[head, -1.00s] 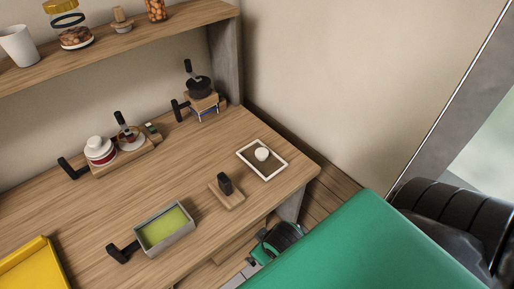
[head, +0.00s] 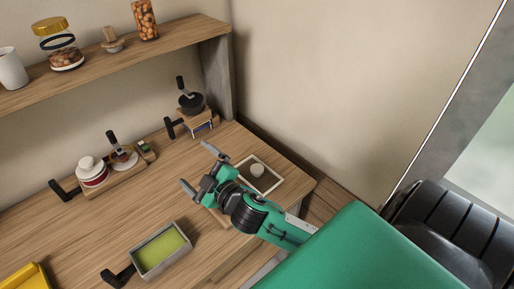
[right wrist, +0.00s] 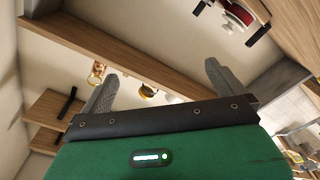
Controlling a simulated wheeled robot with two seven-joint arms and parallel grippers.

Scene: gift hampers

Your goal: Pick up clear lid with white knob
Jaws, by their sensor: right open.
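My left gripper is not in view.
A grey tray with green contents (head: 160,250) has a black handle at front left. A wooden tray (head: 124,180) holds a red-and-white jar (head: 92,172). A dark pot (head: 191,103) stands at the back. A shelf (head: 170,43) with jars hangs above. Mid-table is clear.

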